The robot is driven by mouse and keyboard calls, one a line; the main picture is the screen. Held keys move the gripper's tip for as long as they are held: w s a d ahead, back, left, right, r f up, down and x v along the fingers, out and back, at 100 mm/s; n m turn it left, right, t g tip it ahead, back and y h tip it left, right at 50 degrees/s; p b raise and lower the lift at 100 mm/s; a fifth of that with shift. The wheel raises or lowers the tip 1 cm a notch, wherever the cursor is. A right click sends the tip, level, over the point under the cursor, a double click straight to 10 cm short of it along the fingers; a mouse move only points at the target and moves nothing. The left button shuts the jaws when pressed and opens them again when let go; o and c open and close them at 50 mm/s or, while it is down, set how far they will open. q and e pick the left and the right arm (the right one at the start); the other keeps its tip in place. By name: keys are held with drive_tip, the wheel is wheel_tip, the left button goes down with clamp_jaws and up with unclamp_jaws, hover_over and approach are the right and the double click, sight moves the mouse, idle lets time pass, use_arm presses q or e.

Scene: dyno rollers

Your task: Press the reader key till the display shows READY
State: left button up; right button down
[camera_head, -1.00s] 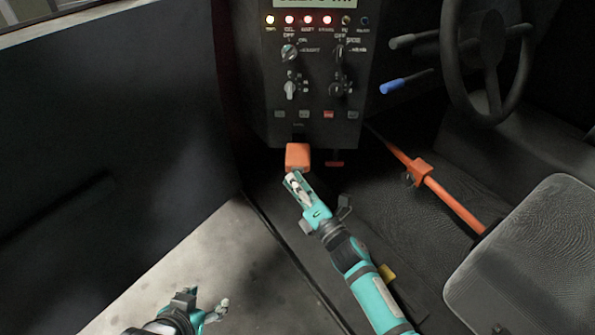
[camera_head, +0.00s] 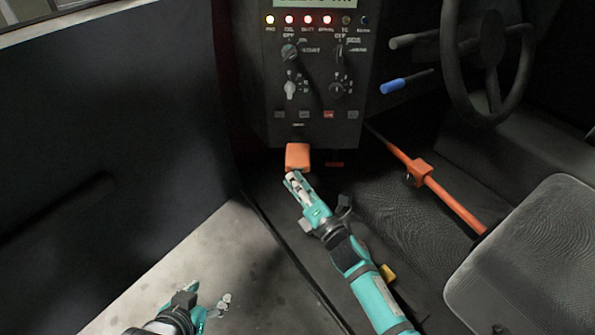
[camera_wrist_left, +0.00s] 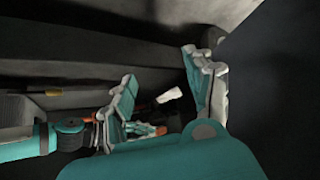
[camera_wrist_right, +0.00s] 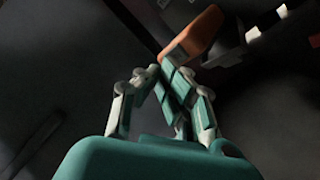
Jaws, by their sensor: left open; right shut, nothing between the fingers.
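The dark control panel (camera_head: 318,70) carries a display (camera_head: 315,3) cut off by the top edge of the head view; its text cannot be read. A row of small keys (camera_head: 304,115) runs along the panel's lower part, one of them red. An orange block (camera_head: 298,156) sits just below the panel; I cannot tell whether it is the reader. My right gripper (camera_head: 291,178) is shut and empty, its tips at the block's lower edge; touching is unclear. In the right wrist view the block (camera_wrist_right: 197,36) lies just beyond the shut fingers (camera_wrist_right: 168,68). My left gripper (camera_head: 208,298) is open and empty, low at left.
One yellow and three red lamps (camera_head: 308,19) glow above the knobs. An orange bar (camera_head: 437,187) crosses the floor right of my right arm. A steering wheel (camera_head: 490,60) and seat (camera_head: 530,270) stand at right. A dark side wall (camera_head: 110,150) fills the left.

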use_arm(q)
drive_tip(key=shift+s+a+f+g+p, duration=0.15)
drive_tip(key=shift+s+a+f+g, duration=0.15)
drive_tip(key=shift+s, duration=0.35)
drive_tip(key=shift+s+a+f+g+p, duration=0.15)
drive_tip(key=shift+s+f+g, duration=0.2)
drive_tip(key=shift+s, duration=0.25)
use_arm(e)
drive_tip(key=shift+s, duration=0.8)
use_arm(q)
drive_tip(key=s+a+f+g+y+p, duration=0.1)
drive_tip(key=s+a+g, duration=0.1)
drive_tip(key=s, duration=0.4)
drive_tip(key=shift+s+f+g, duration=0.15)
drive_tip(key=shift+f+g, duration=0.15)
drive_tip(key=shift+g, duration=0.45)
use_arm(e)
drive_tip(key=s, duration=0.5)
